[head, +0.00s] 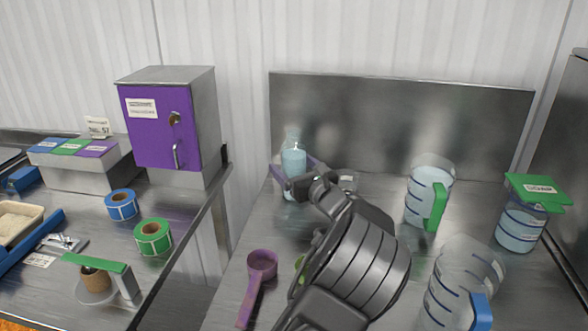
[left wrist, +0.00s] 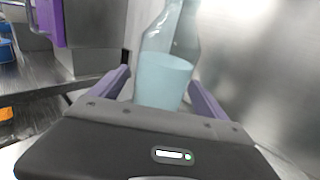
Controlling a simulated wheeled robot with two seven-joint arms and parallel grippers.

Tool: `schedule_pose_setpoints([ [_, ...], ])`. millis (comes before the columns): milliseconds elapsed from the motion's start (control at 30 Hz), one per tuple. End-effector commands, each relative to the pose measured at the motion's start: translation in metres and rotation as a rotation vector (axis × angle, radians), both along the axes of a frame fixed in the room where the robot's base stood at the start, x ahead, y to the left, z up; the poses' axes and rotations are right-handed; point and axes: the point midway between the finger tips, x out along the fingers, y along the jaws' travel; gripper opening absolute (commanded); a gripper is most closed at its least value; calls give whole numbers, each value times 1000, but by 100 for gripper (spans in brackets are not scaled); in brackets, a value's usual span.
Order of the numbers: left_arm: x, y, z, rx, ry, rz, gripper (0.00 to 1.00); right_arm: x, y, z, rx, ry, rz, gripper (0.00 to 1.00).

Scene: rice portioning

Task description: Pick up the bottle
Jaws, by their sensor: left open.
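In the left wrist view the bottle (left wrist: 165,78) stands between the two spread purple fingers of my open left gripper (left wrist: 160,88). I cannot tell whether a finger touches it. The bottle's lower part is hidden behind the gripper body. My right gripper is not in view.
A clear jug with a green handle (head: 428,190), a jug with a blue handle (head: 460,290) and a green-lidded container (head: 520,228) stand to the right. A purple scoop (head: 256,280) lies in front. A steel backsplash (head: 400,120) rises behind. A gap separates the left table.

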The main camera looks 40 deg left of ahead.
Motion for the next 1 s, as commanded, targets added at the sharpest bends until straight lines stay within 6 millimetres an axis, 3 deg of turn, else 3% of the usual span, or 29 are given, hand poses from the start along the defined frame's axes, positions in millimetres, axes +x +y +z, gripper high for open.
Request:
schedule_pose_setpoints([
  [500, 0, 0, 0, 0, 0, 0, 85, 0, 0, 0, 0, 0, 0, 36],
  [1000, 0, 0, 0, 0, 1, 0, 44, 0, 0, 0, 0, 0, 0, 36],
])
